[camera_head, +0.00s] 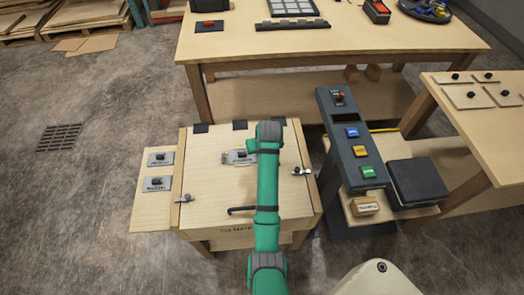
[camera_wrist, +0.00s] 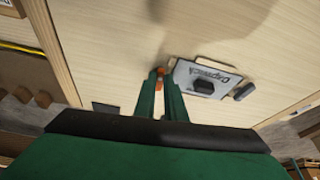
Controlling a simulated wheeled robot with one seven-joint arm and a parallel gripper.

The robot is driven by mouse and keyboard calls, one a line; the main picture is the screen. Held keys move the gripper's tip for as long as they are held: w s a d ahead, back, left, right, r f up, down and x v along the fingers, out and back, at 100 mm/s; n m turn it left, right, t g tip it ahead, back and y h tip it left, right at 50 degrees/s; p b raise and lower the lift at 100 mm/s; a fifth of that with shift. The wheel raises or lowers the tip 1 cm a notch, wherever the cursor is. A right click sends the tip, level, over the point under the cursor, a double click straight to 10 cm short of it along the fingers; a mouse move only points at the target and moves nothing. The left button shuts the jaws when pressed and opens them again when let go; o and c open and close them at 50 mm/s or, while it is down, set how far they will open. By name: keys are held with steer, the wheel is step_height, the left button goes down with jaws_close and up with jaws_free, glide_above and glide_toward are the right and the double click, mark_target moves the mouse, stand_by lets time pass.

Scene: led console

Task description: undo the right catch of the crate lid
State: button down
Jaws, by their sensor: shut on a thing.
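The crate lid (camera_head: 215,185) is pale wood and lies closed on the crate in the head view. The right catch (camera_head: 301,171), small metal with dark ends, sits at the lid's right edge, clear of my gripper. A matching left catch (camera_head: 184,198) is at the left edge. My gripper (camera_wrist: 159,73) is over the lid's back middle, beside a labelled metal plate (camera_wrist: 212,75) with a dark knob (camera_wrist: 203,86). Its fingers are nearly together on something small that I cannot make out. My arm hides the fingertips in the head view. The right catch does not show in the wrist view.
A dark console (camera_head: 350,145) with coloured buttons stands close to the crate's right. A side panel (camera_head: 152,210) with two labelled plates is at its left. A dark bar handle (camera_head: 240,210) lies on the lid's front. A workbench (camera_head: 350,42) stands behind.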

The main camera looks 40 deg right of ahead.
steer(key=shift+m, duration=0.6)
steer(key=shift+m+h, duration=0.3)
steer(key=c, duration=1.8)
jaws_free()
steer(key=v, duration=1)
steer(key=shift+a+r, duration=0.15)
steer(key=shift+r, duration=0.2)
